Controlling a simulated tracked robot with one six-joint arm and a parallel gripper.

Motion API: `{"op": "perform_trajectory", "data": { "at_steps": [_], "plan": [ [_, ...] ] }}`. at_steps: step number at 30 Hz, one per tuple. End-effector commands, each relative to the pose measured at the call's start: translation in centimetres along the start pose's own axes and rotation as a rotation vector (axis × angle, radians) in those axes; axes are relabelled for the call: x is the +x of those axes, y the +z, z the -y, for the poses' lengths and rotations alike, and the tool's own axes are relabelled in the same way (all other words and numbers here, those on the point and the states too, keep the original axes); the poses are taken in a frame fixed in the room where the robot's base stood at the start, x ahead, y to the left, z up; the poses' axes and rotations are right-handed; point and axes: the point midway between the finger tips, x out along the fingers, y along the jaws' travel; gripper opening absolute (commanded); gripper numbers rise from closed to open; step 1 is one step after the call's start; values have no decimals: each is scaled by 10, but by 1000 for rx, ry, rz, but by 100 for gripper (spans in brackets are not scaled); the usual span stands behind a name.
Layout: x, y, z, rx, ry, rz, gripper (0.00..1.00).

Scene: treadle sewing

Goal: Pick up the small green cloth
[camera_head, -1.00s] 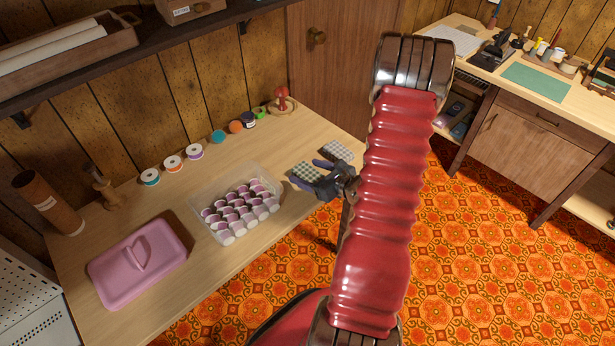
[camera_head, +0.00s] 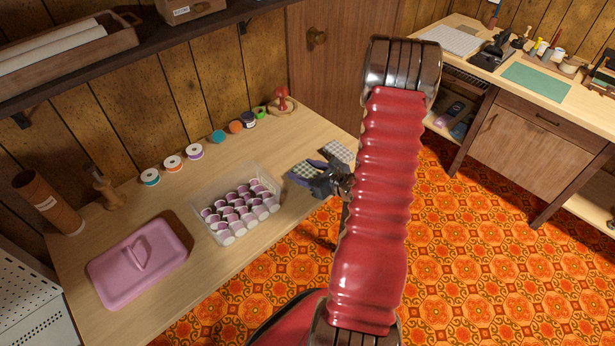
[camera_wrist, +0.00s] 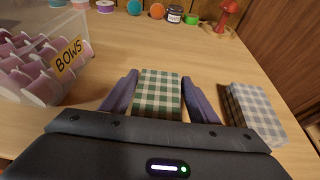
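The small green checked cloth (camera_wrist: 158,92), a folded green and cream block, lies on the table in the wrist view. My gripper (camera_wrist: 160,93) is open, with one purple finger on each side of the cloth. The gaps at its sides are narrow, and I cannot tell whether the fingers touch it. The near end of the cloth is hidden by the gripper body. In the head view the green cloth (camera_head: 303,170) shows only partly beside my gripper (camera_head: 312,170).
A grey checked cloth (camera_wrist: 257,112) lies just right of the right finger. A clear "BOWS" box of spools (camera_wrist: 48,62) stands to the left. A pink lidded box (camera_head: 137,262) is farther left. Jars, spools and a red stand (camera_head: 282,97) line the back.

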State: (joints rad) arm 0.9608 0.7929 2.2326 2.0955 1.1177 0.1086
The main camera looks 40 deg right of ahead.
Motion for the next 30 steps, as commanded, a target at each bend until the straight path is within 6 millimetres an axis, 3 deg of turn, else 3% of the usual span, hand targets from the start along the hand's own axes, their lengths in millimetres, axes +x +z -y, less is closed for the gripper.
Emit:
{"op": "perform_trajectory", "data": {
  "at_steps": [12,23,30],
  "plan": [
    [0,0,0,0,0,0,26],
    [-1,3,0,-1,0,1,26],
    [-8,21,0,-3,0,1,26]
  ]
}}
